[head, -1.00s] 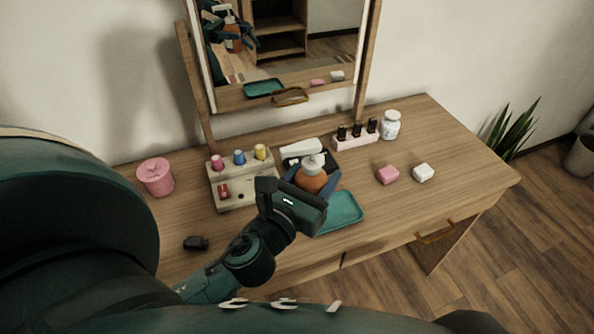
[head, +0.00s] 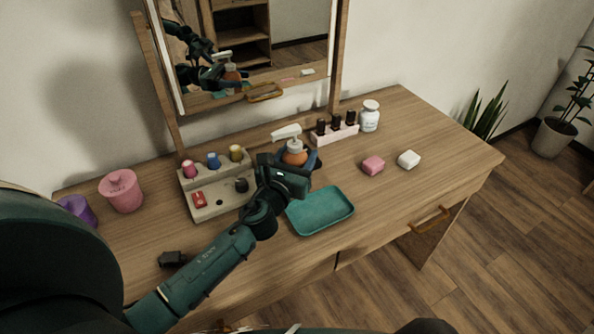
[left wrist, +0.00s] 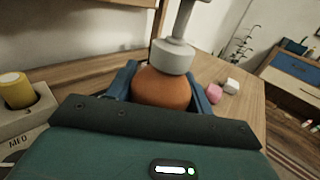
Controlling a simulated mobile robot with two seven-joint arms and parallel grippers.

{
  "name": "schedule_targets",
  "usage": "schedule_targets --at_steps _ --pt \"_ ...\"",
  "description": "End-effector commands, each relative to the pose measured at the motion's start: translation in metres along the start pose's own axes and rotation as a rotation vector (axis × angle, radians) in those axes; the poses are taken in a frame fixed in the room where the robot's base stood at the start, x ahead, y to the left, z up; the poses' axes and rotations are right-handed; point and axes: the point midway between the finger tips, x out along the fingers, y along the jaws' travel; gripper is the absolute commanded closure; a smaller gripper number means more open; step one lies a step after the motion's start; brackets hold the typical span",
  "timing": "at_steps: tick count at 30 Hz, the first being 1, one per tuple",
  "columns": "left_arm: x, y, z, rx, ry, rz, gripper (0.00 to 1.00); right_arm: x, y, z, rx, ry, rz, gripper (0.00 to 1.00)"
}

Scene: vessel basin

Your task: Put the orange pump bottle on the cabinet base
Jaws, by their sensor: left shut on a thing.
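The orange pump bottle (head: 295,157) has a round orange body and a pale grey pump head. It also shows in the left wrist view (left wrist: 162,88), upright between the blue fingers. My left gripper (head: 297,163) is shut on the bottle's body. It holds the bottle over the back of the wooden dressing table, behind the teal tray (head: 320,212). A wooden unit with open shelves (head: 243,32) shows only as a reflection in the mirror; I cannot tell whether it is the cabinet base. My right gripper is not seen directly.
The mirror (head: 250,42) stands behind the bottle. A beige organizer (head: 218,199) is left of it, and a nail polish rack (head: 336,134) and white jar (head: 370,116) are right. Pink (head: 373,165) and white (head: 408,159) blocks lie farther right. The teal tray is empty.

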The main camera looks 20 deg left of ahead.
Motion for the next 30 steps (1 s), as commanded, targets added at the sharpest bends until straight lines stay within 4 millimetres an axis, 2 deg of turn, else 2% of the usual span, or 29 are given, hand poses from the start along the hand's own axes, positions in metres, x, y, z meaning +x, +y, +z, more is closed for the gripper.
schedule_targets --at_steps 3,6,18,19,26,30 --pt "0.000 0.000 -0.021 -0.002 0.002 0.001 0.76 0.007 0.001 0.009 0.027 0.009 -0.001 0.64" --pt "0.000 -0.001 -0.034 -0.002 0.001 0.000 0.76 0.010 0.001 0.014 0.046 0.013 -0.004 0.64" --pt "0.000 0.000 -0.037 0.000 0.000 0.000 0.76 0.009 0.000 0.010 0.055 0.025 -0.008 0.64" --pt "0.000 0.000 -0.036 0.000 0.001 0.000 0.46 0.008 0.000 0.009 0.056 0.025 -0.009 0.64" --pt "0.000 0.000 -0.036 0.000 0.002 0.000 0.27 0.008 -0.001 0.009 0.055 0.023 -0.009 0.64" --pt "0.000 0.000 -0.036 0.000 0.002 0.000 0.27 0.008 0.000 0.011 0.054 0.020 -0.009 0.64"
